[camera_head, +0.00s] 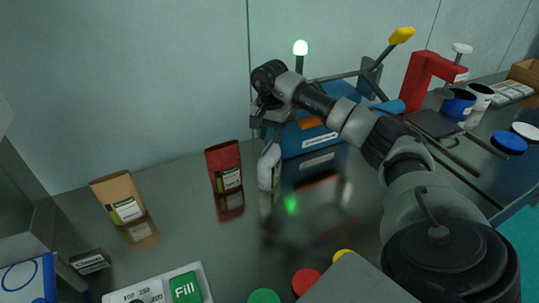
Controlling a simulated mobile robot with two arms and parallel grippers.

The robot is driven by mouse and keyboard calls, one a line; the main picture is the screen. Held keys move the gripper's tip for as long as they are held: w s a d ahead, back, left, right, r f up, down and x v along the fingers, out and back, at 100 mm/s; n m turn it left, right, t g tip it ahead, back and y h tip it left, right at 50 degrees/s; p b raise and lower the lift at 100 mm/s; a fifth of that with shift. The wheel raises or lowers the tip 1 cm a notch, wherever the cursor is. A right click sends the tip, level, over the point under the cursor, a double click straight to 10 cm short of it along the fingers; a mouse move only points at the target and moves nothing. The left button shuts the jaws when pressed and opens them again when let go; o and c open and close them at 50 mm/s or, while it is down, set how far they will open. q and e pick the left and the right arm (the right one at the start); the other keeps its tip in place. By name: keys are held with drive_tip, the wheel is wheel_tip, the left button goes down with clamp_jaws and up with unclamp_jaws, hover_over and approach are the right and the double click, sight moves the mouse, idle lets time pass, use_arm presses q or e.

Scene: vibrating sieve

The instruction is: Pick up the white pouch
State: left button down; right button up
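The white pouch (268,168) stands on the dark shiny bench near the back wall, just right of the red pouch. My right arm reaches in from the right, and my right gripper (267,131) is right above the white pouch, at its top. The fingers overlap the pouch's upper part in this view, and I cannot tell whether they are closed on it. The pouch's upper edge is partly hidden by the gripper. My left gripper is not in view.
A red pouch (225,167) and a brown pouch (119,198) stand to the left. A blue machine (313,138) is close behind my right gripper. The bench between is clear.

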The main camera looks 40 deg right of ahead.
sight(270, 142)
drive_tip(key=shift+f, duration=1.7)
drive_tip(key=shift+f, duration=0.25)
clamp_jaws()
